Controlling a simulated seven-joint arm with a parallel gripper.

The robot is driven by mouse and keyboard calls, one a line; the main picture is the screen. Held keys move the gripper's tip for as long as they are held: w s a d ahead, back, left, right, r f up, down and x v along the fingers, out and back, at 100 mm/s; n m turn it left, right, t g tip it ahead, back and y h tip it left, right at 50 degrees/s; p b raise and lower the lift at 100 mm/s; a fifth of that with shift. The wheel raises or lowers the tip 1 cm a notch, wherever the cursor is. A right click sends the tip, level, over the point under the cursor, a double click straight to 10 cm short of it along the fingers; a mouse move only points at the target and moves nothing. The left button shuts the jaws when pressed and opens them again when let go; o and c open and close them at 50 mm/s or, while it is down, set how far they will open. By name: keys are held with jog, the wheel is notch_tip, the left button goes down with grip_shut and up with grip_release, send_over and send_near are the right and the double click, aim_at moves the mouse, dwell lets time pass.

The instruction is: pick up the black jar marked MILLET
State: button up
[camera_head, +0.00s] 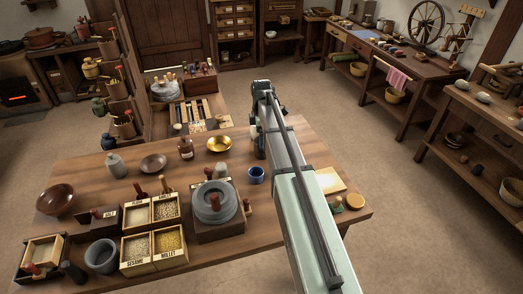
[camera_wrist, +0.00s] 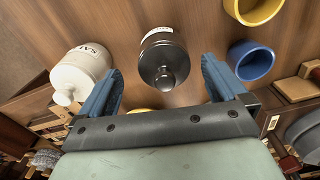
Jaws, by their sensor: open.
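A black jar (camera_wrist: 163,58) with a knobbed lid and a pale label shows in the wrist view. Its label is too small and angled for me to read. My gripper (camera_wrist: 162,66) is open, with one blue finger to each side of the jar and a visible gap between each finger and the jar. In the head view I cannot make out the black jar; my arm covers part of the table there.
In the wrist view a white SALT jar (camera_wrist: 80,72) stands by the left finger. A blue cup (camera_wrist: 250,60) and a yellow cup (camera_wrist: 254,8) are at the right.

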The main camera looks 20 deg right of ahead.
jog(key=f, duration=0.4)
jog(key=shift+s+a+f, duration=0.1)
jog(key=shift+s+f, duration=0.15)
jog(key=shift+f, duration=0.15)
jog(key=c, duration=1.4)
